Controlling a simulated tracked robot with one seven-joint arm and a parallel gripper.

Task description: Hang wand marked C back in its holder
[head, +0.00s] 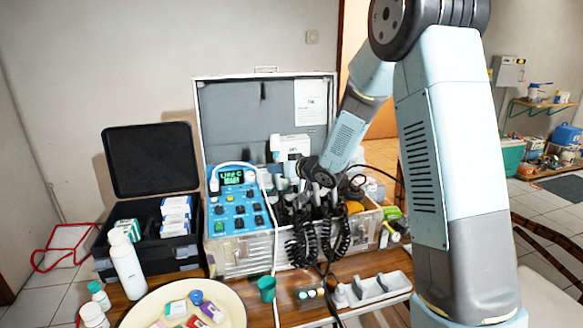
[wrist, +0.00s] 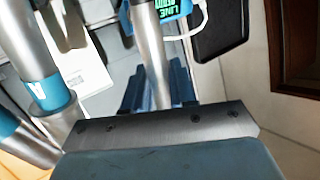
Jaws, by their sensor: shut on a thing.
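My gripper (head: 318,178) is low over the open dental case (head: 245,252), among the dark handles and coiled black hoses at its right half. In the wrist view, a plain silver wand shaft (wrist: 153,55) stands in front of my gripper, between dark blue parts, and my gripper is shut on it. Its letter does not show. Another silver wand with a teal band marked A (wrist: 38,85) is at the left, apart from the held one. The blue control panel (head: 238,205) has a lit green display. The holder for C cannot be made out, and my arm hides part of the case.
A black box with white packs (head: 175,225) stands left of the case. A white bottle (head: 128,262), a cream dish (head: 235,315), a green cup (head: 267,289) and a grey tray (head: 370,290) are in front. The open lid (head: 235,110) rises behind.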

